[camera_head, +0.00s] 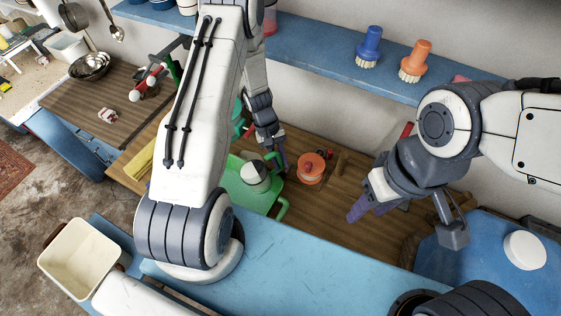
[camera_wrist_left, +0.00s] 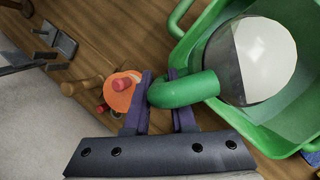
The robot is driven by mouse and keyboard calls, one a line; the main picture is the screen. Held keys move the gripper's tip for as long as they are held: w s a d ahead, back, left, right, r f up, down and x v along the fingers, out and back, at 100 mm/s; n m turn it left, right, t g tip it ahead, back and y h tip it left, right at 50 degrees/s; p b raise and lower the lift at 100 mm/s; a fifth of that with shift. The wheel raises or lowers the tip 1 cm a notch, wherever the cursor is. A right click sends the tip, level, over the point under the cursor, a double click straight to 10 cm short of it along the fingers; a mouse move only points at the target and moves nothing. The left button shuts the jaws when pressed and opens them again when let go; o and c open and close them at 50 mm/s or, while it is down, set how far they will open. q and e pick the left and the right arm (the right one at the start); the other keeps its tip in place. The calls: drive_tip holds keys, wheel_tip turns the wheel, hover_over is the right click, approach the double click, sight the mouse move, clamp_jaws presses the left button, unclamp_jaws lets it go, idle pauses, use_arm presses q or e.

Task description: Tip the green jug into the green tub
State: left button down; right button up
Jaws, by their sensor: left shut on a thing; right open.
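The green tub (camera_head: 237,189) stands on the wooden counter, partly behind my left arm; its rim (camera_wrist_left: 289,145) fills the right of the left wrist view. A rounded body, part white and part grey-green (camera_head: 256,178), is inside the tub outline and also shows in the wrist view (camera_wrist_left: 262,62). My left gripper (camera_head: 274,163) is shut on a bent green handle (camera_wrist_left: 190,90) at the tub's edge; I cannot tell whether it belongs to tub or jug. A teal-green piece (camera_head: 237,117) shows behind my arm, mostly hidden. My right gripper (camera_head: 405,222) is open and empty, right of the tub.
Two brushes, blue (camera_head: 369,47) and orange (camera_head: 414,62), stand on the blue shelf (camera_head: 315,42). A cream bin (camera_head: 77,259) is at lower left. Some bare counter (camera_head: 340,222) lies between the grippers.

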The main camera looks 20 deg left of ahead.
sight(279, 156)
use_arm(q)
drive_tip(key=shift+r+t+h+b, duration=0.45)
drive_tip(key=shift+t+b, duration=0.15)
drive_tip(key=shift+b, duration=1.1)
drive_tip(key=shift+r+b, duration=0.35)
drive_tip(key=shift+b, duration=0.1)
drive_tip(key=shift+t+h+b, duration=0.25)
drive_tip(key=shift+t+b, duration=0.05)
drive_tip(key=shift+b, duration=0.5)
drive_tip(key=shift+s+a+r+m+t+b, duration=0.15)
drive_tip(key=shift+r+m+t+b, duration=0.15)
drive_tip(key=shift+b, duration=0.9)
drive_tip(key=shift+r+h+b, duration=0.25)
drive_tip(key=shift+h+b, duration=0.15)
drive_tip(key=shift+b, duration=0.15)
drive_tip(key=shift+r+t+b, duration=0.25)
drive_tip(key=shift+t+b, duration=0.05)
